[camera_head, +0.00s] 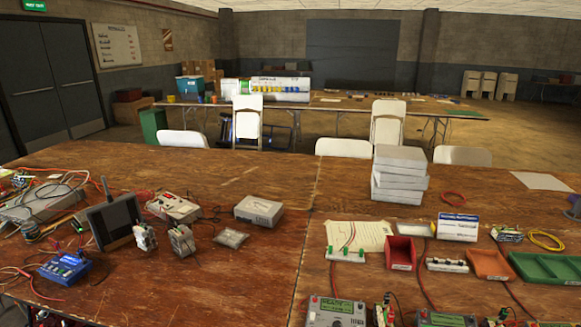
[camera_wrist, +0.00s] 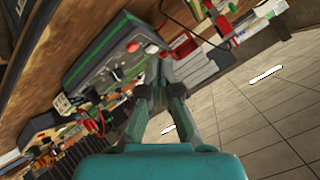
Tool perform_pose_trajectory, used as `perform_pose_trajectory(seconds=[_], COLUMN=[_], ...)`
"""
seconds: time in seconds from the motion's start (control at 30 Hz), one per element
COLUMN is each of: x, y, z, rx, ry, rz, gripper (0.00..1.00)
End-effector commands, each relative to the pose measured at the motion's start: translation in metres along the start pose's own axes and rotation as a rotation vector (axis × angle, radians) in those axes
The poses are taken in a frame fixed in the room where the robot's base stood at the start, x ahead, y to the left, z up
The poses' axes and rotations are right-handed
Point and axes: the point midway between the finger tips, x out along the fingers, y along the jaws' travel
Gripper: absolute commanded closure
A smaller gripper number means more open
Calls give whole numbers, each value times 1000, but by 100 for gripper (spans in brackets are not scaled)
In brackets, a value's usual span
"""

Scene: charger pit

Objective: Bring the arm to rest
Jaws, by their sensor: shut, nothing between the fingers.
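My gripper (camera_wrist: 160,68) shows in the wrist view, with its teal body at the bottom edge and its grey-green fingers reaching up the middle. The fingers are shut with nothing between them. The wrist view is strongly tilted. Beyond the fingers is a grey device (camera_wrist: 105,62) with a green edge and red and white knobs, close to the fingertips in the picture; I cannot tell the gap. My gripper does not show in the head view.
The wooden table (camera_head: 262,205) carries meters, wires, trays and a stack of white boxes (camera_head: 398,180). A black tablet (camera_head: 115,222) stands at left. In the wrist view, red-cabled parts (camera_wrist: 95,122) lie lower left, and tiled floor (camera_wrist: 265,115) is open at right.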

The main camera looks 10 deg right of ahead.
Motion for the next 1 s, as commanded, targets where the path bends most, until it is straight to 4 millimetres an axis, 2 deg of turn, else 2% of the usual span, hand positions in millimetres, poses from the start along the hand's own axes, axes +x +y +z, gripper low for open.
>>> perform_pose_trajectory(seconds=[0.03,0.2,0.37,0.5,0.8,1.0], x=[-6,-31,-62,-95,-178,-239], y=[3,9,15,20,29,31], z=[22,77,121,154,203,220], rx=[-18,-96,-176,-251,-424,-544], ry=[-4,22,47,68,114,145], rz=[-3,-21,-39,-57,-110,-157], gripper=[100,100,100,100,100,100])
